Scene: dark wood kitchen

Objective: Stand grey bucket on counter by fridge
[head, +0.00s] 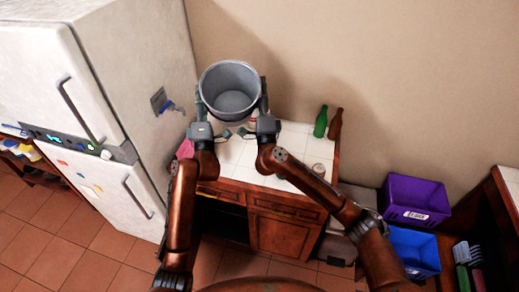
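The grey bucket (232,105) is upright, its open top facing me, over the back of the white-tiled counter (232,152) by the white fridge (105,110). My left gripper (213,121) is at the bucket's left side and my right gripper (253,114) at its right side. Both have their fingers spread. One finger of each lies along the bucket's outer wall and the other points inward in front of it. The bucket is between the two grippers. Its base is hidden, so I cannot tell whether it touches the counter.
A green bottle (320,122) and a brown bottle (335,124) stand at the counter's back right. A small jar (318,170) is near the right edge. A pink item (185,149) lies by the fridge. Purple (415,198) and blue (415,250) bins are at the right.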

